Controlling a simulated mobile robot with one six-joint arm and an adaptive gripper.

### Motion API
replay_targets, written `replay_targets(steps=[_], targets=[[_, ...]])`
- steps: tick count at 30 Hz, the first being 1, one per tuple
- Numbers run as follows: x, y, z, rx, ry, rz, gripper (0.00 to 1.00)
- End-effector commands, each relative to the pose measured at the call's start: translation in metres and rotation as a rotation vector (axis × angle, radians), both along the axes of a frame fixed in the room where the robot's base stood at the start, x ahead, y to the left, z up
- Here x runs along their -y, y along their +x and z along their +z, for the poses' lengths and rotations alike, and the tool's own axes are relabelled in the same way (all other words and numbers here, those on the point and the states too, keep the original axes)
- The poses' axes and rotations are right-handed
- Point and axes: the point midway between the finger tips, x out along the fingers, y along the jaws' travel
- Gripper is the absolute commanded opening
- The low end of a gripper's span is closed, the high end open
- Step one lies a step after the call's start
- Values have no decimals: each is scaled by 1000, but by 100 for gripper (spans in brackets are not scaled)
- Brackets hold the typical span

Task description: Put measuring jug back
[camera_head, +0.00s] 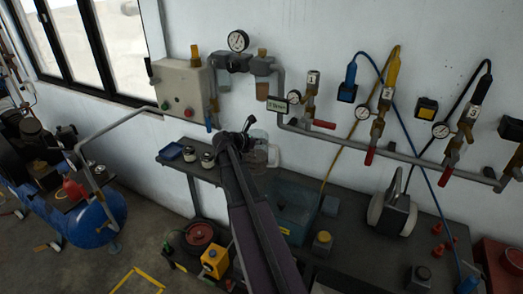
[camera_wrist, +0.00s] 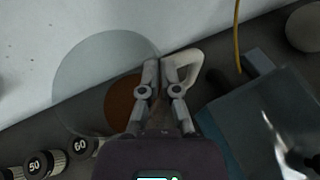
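The measuring jug (camera_wrist: 85,70) is a clear vessel with a wide round rim and an off-white loop handle (camera_wrist: 195,62). A brown round patch (camera_wrist: 122,100) shows through it; I cannot tell if this is liquid or a surface below. In the head view the jug (camera_head: 260,152) is partly hidden behind my arm, by the wall at the back of the bench. My gripper (camera_wrist: 160,70) has its fingertips close together at the handle side of the rim and appears shut on the jug there. The exact contact, and whether the base touches the bench, is hidden.
Dark weights marked 50 (camera_wrist: 38,163) and 60 (camera_wrist: 80,148) stand left of the jug. A blue tray (camera_head: 171,152) lies further left. A blue-grey bin (camera_head: 292,205) stands to the right.

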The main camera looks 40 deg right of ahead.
Motion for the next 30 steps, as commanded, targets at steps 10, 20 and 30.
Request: replay_targets(steps=[10, 20, 30], targets=[[1, 0, -13, 0, -2, 0, 0], [1, -1, -13, 0, -2, -1, 0], [1, -1, -23, 0, -2, -1, 0]])
